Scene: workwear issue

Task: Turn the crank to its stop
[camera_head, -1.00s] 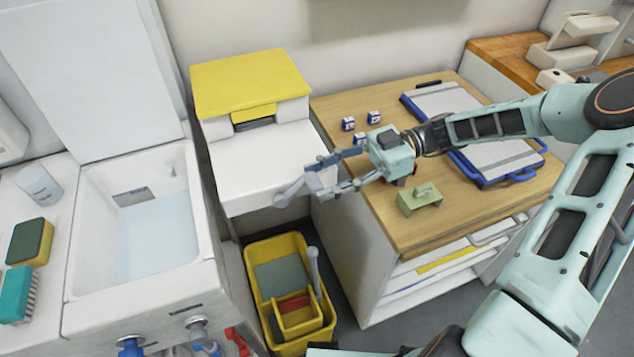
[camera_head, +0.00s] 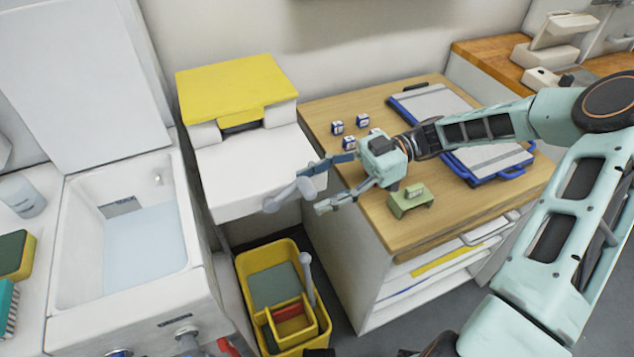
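The crank (camera_head: 288,194) is a pale grey-blue arm on the right side of the white machine (camera_head: 250,165) with the yellow lid. Its rounded hub end is at lower left and its handle end is at upper right. My gripper (camera_head: 312,190) comes in from the right with its two fingers apart. The upper finger passes by the crank's handle end and partly overlaps it in the picture. The lower finger is below and to the right of the handle, with a gap visible. I cannot tell whether either finger touches the crank.
A wooden-topped cabinet (camera_head: 405,238) stands under my arm, with small blue-and-white boxes (camera_head: 349,143), a green block (camera_head: 409,202) and blue-edged clipboards (camera_head: 497,160). A yellow bin (camera_head: 247,300) is on the floor below the crank. A white sink (camera_head: 75,255) is at left.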

